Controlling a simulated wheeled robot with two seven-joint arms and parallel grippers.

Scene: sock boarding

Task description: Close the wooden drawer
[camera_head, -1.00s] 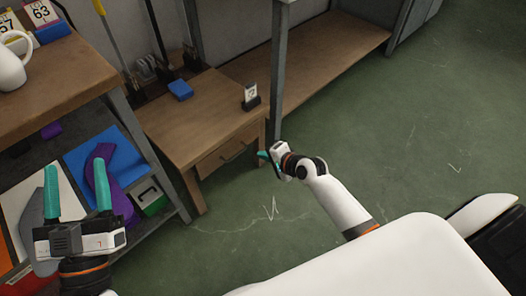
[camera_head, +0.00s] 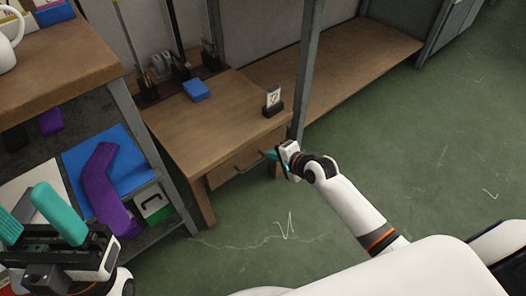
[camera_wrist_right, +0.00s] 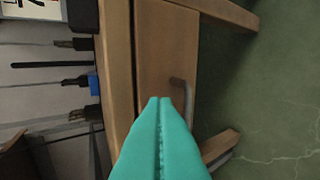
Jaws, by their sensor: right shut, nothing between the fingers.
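My right gripper (camera_head: 269,154) is shut and empty at the right part of the drawer front. In the right wrist view its teal fingertips (camera_wrist_right: 160,101) overlap the front beside the handle; contact is unclear. My left gripper (camera_head: 23,199) is open and empty at the left.
The table top (camera_head: 215,118) carries a blue block (camera_head: 196,90) and a small card stand (camera_head: 273,101). A grey post (camera_head: 308,70) rises close to the table's right side. A shelf unit with a purple sock shape (camera_head: 100,185) stands left. Green floor at the right is clear.

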